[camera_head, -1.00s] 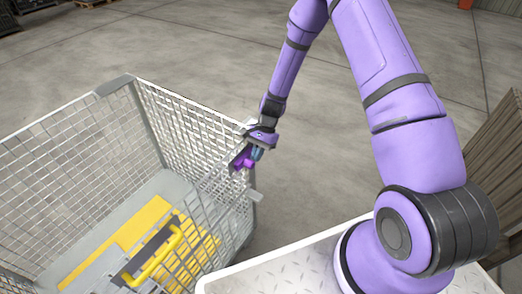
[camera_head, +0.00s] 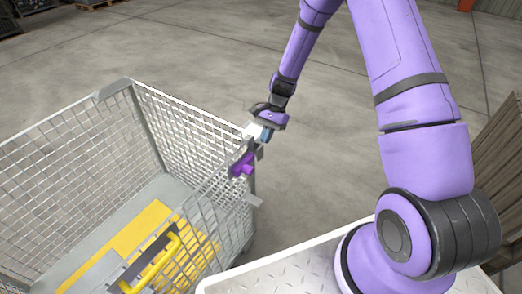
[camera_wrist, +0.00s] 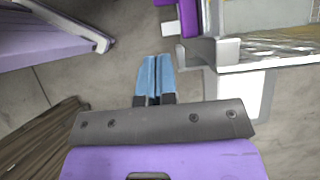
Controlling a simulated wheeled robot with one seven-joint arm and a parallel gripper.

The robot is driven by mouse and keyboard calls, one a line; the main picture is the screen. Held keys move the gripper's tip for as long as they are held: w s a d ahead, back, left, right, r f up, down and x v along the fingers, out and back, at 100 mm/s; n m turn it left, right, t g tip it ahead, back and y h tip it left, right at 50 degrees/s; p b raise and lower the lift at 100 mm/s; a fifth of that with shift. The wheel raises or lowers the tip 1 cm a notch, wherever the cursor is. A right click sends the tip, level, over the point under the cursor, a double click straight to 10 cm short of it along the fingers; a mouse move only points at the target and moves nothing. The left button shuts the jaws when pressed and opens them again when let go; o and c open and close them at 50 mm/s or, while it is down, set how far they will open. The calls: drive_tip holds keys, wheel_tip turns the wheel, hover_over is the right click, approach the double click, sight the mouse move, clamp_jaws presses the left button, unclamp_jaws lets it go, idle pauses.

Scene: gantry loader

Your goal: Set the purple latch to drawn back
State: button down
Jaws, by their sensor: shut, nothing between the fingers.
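The purple latch (camera_head: 242,165) sits on the near right corner of the wire mesh cage (camera_head: 190,113), at the edge of its side wall. In the wrist view a purple part of the latch (camera_wrist: 190,18) shows at the top, cut off by the frame edge. My gripper (camera_head: 266,135) is just above and to the right of the latch in the head view, apart from it. In the wrist view its blue fingers (camera_wrist: 155,78) are together with nothing between them. The latch is left of the cage corner bracket there. Whether it is drawn back cannot be told.
The cage holds a yellow panel and a yellow handle (camera_head: 160,262) on its floor. A white-edged tread plate platform (camera_head: 290,268) lies in front. Slatted wood (camera_head: 500,150) stands at the right. Open concrete floor lies beyond the cage.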

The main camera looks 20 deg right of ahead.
drive_tip(key=shift+v, duration=2.3)
